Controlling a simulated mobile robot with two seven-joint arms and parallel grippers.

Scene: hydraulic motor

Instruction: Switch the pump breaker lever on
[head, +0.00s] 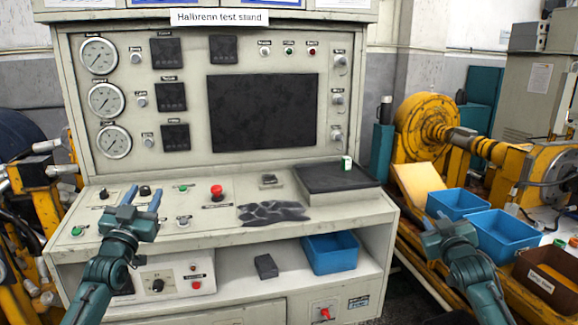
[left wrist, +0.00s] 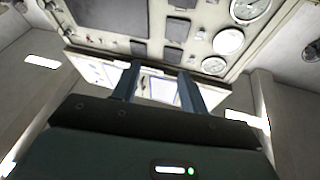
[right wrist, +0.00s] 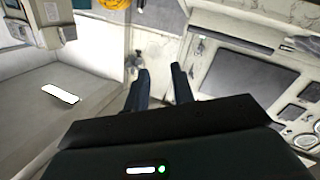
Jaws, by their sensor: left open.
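A red lever (head: 325,313) sits on a small light plate low on the front of the test stand, right of centre; its label is too small to read, so I cannot tell for sure that it is the pump breaker lever. My left gripper (head: 142,196) is open and empty over the left part of the stand's sloped console, well up and left of the red lever. Its two fingers also show apart in the left wrist view (left wrist: 158,76). My right gripper (head: 436,220) is to the right of the stand, near the blue bins. The right wrist view (right wrist: 160,74) shows its fingers apart with nothing between them.
The console (head: 345,208) carries a red mushroom button (head: 217,192), small knobs and a dark pad (head: 335,177). A shelf below holds a blue bin (head: 331,252), a dark block (head: 266,266) and a control box (head: 175,282). Yellow machinery (head: 415,125) stands at right.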

